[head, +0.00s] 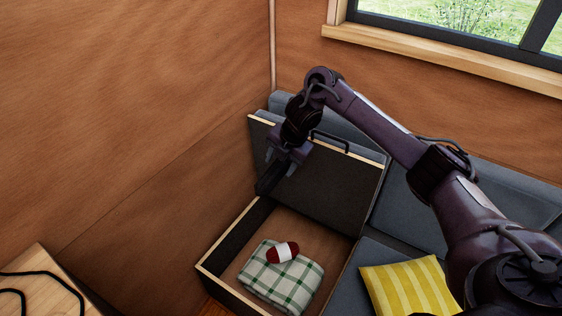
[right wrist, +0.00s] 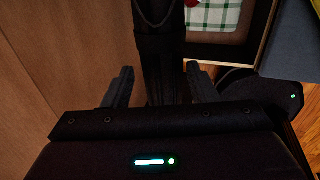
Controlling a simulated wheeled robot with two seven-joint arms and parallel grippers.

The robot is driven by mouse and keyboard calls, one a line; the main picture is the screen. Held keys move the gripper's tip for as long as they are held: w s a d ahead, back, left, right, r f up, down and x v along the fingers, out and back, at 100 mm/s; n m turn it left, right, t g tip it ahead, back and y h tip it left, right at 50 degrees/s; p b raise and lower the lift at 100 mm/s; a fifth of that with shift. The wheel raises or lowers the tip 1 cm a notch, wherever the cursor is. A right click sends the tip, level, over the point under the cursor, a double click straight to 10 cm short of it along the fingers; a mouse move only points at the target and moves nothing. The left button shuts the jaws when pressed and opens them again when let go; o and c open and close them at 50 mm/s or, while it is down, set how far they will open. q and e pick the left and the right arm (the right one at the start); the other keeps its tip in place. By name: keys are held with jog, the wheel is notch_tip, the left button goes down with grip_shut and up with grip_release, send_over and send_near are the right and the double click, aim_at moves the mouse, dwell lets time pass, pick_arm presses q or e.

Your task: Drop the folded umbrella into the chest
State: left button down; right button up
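The chest (head: 237,232) is a storage box in the bench, with its dark padded lid (head: 330,185) standing open behind it. Its rim also shows at the top of the right wrist view (right wrist: 228,44). My right gripper (head: 277,170) is above the chest's back left corner, in front of the lid. It is shut on a slim black folded umbrella (right wrist: 162,75), which lies between its two fingers, with a cord loop at its far end. In the head view the umbrella (head: 267,184) is a dark shape below the gripper, partly hidden. My left gripper is not in view.
A green-and-white plaid cloth (head: 282,276) and a dark red item with a white band (head: 283,252) lie inside the chest. A yellow striped pillow (head: 408,288) is on the grey bench at right. A wooden top (head: 50,262) with a black cord is at lower left. A wall stands close left.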

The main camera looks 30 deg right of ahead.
jog(key=o, duration=0.3)
